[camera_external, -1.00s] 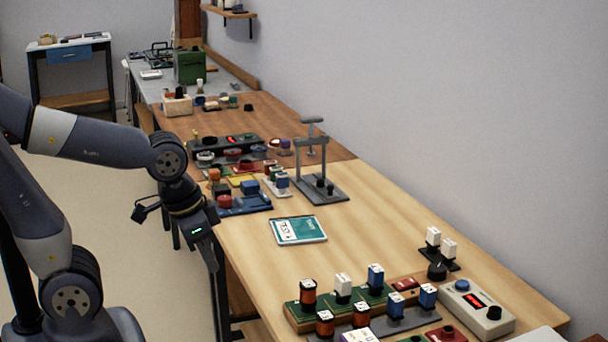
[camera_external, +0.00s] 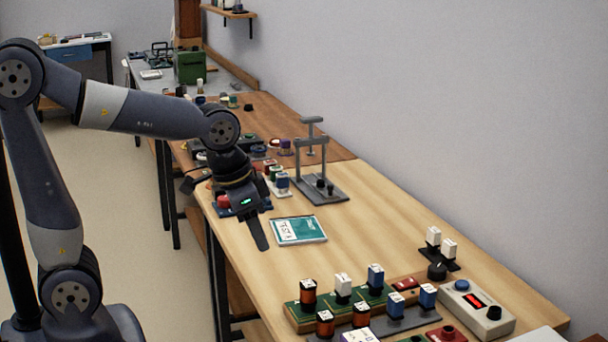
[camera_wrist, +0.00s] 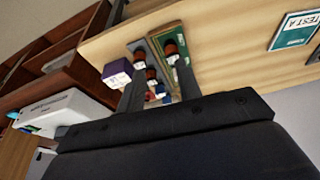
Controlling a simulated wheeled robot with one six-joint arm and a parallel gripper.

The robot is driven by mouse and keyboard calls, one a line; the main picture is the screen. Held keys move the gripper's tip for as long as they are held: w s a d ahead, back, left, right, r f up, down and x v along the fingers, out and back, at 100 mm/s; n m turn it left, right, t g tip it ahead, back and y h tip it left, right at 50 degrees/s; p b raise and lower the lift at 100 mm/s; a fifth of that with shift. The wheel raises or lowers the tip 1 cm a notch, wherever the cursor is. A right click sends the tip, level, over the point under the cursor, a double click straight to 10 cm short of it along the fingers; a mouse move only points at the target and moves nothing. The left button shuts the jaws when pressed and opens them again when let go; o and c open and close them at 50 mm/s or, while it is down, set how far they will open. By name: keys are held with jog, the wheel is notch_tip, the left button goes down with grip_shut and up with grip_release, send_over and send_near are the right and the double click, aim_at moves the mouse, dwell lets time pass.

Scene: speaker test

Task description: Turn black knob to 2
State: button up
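A black knob (camera_external: 437,271) stands on the table at the right in the external view. Another black knob (camera_external: 494,313) sits on a pale box (camera_external: 478,309) with a blue button and a lit red display. I cannot tell which knob is meant, and no number markings are readable. My gripper (camera_external: 261,246) points down beside the teal booklet, well to the left of both knobs. In the wrist view my gripper (camera_wrist: 161,66) has its two fingers apart with nothing held between them. Neither knob can be made out in the wrist view.
A teal booklet (camera_external: 298,230) lies near my gripper. A grey stand (camera_external: 320,190) rises behind it. Green and grey boards (camera_external: 296,318) carry several coils and blocks before the knobs. The wooden table between booklet and boards is clear. A wall runs along the right.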

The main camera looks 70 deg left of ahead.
jog(key=o, duration=0.3)
jog(key=w+r+m, duration=0.1)
jog(key=w, duration=1)
jog(key=shift+w+a+r+p, duration=0.15)
jog(key=shift+a+r+p, duration=0.1)
jog(key=shift+r+p, duration=0.2)
jog(key=m+h+p, duration=0.2)
jog(key=m+p, duration=0.1)
send_over(435, 267)
jog(key=s+a, duration=0.2)
jog(key=s, duration=0.2)
notch_tip(435, 267, down, 9)
jog(key=shift+t, duration=0.4)
jog(key=p+x, duration=0.1)
jog(key=x, duration=0.9)
jog(key=shift+f, duration=0.1)
jog(key=shift+c, duration=0.3)
jog(key=c, duration=0.6)
jog(key=shift+f, duration=0.1)
jog(key=shift+c, duration=0.2)
